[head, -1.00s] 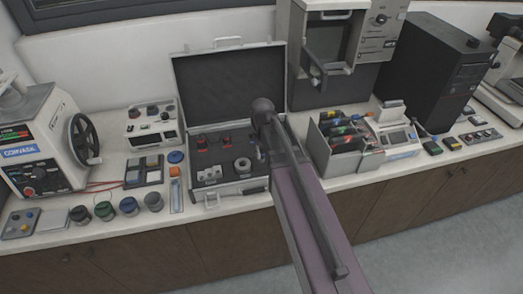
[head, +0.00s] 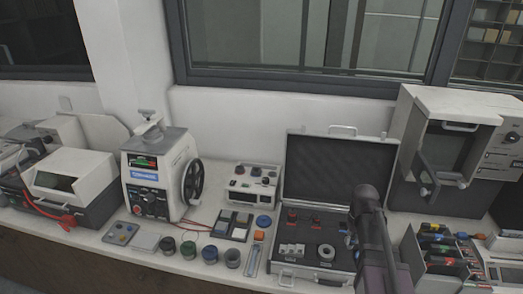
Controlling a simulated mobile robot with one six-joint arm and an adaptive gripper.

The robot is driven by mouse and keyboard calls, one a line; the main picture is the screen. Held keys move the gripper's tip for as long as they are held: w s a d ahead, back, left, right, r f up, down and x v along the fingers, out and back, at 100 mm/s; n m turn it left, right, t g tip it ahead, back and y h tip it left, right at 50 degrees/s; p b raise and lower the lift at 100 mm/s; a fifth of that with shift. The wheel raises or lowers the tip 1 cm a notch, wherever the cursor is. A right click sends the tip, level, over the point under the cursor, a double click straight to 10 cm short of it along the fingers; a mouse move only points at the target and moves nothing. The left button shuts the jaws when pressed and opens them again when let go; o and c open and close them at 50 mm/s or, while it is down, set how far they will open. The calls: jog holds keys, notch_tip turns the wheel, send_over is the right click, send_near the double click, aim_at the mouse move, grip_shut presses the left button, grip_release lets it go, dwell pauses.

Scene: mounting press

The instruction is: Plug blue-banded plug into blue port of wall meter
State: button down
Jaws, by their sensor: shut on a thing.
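I cannot make out a blue-banded plug or a wall meter with a blue port in the head view. A small pale plate (head: 65,103) is on the wall at the far left, too small to tell what it is. My own arm, dark with a rounded end and a purple part, rises at the lower right in front of the open case (head: 340,165). My gripper's fingers do not show, so whatever they hold is hidden.
A white machine with a handwheel (head: 150,170) stands left of centre. A box with knobs (head: 252,185), several dark round pots (head: 188,250) and a red cable (head: 68,222) are on the bench. A grey-white press (head: 450,150) stands at right. The window is behind.

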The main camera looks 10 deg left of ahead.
aim_at(353, 237)
notch_tip(353, 237, up, 7)
jog(key=p, duration=0.5)
jog(key=shift+f, duration=0.15)
jog(key=shift+s+f, duration=0.1)
